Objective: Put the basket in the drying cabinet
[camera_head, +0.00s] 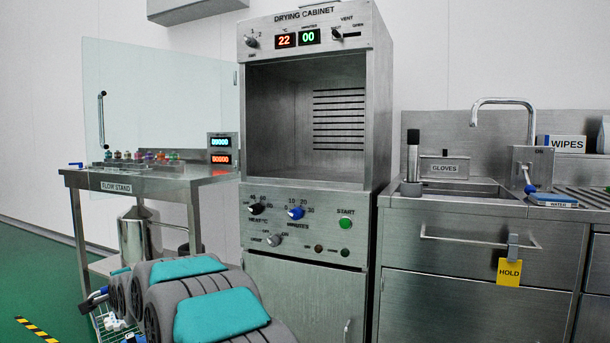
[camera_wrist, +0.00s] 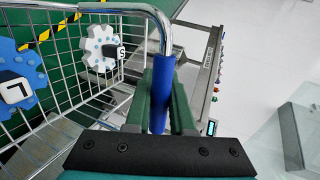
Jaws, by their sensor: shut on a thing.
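The drying cabinet (camera_head: 314,35) stands in the middle of the head view. Its upper chamber (camera_head: 290,130) is open and looks empty, with dark vent slots inside. Its clear door (camera_head: 160,95) is swung out to the left. The wire basket (camera_wrist: 65,95) fills the left of the wrist view; only a small part of it (camera_head: 103,325) shows low in the head view, beside my arm. My gripper (camera_wrist: 163,100) is shut on the basket's blue handle grip. A blue gear marked L (camera_wrist: 18,85) and a white gear marked S (camera_wrist: 98,48) are in the basket.
A flow stand table (camera_head: 150,176) with small coloured fittings stands left of the cabinet, under the open door. A metal counter with sink and tap (camera_head: 500,102) stands on the right. A yellow HOLD tag (camera_head: 509,272) hangs there. Green floor (camera_head: 30,285) is clear at left.

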